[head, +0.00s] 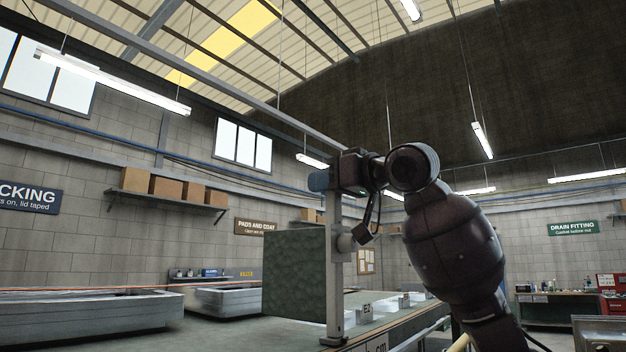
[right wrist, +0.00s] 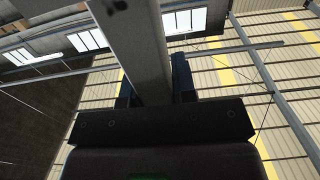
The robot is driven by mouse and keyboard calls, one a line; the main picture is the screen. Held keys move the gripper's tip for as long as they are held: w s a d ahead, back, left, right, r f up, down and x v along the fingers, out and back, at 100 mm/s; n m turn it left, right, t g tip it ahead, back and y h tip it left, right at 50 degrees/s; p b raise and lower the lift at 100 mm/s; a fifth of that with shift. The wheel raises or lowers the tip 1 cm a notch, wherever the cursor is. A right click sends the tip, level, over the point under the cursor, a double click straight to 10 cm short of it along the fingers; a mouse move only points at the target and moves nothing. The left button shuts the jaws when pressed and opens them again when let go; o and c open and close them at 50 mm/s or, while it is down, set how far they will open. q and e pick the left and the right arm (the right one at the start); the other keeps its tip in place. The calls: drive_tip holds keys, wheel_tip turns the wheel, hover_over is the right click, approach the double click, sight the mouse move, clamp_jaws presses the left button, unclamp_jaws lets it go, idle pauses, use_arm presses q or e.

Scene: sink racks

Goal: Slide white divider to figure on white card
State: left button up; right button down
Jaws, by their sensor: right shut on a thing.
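The pale upright post (head: 338,285) of what looks like the white divider stands on the bench in the head view, its foot near the front edge. My right gripper (head: 328,180) is shut on the post's upper end. In the right wrist view, its two dark blue fingers (right wrist: 154,80) sit on either side of the pale post (right wrist: 140,40). White cards stand in a row behind and right of the post; the nearest card (head: 367,309) bears small characters, perhaps "E2". Figures on the others are too small to read. My left gripper is not in view.
A mottled green panel (head: 294,272) stands just left of the post. The bench top (head: 230,335) is clear at the front left. A board marked "cm" (head: 378,346) shows at the bench edge. Pale sinks (head: 95,318) stand at left. A workbench (head: 548,310) is far right.

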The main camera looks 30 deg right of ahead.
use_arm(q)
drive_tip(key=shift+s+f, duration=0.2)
use_arm(e)
drive_tip(key=shift+w+d, duration=0.1)
drive_tip(key=shift+d, duration=0.3)
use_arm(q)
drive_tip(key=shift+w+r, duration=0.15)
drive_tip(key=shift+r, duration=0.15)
use_arm(e)
drive_tip(key=c, duration=0.9)
unclamp_jaws()
drive_tip(key=shift+s+d, duration=0.15)
drive_tip(key=shift+s, duration=0.35)
use_arm(q)
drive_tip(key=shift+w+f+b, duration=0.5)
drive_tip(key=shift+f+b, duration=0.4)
drive_tip(key=shift+b, duration=0.55)
use_arm(e)
drive_tip(key=shift+v, duration=4.9)
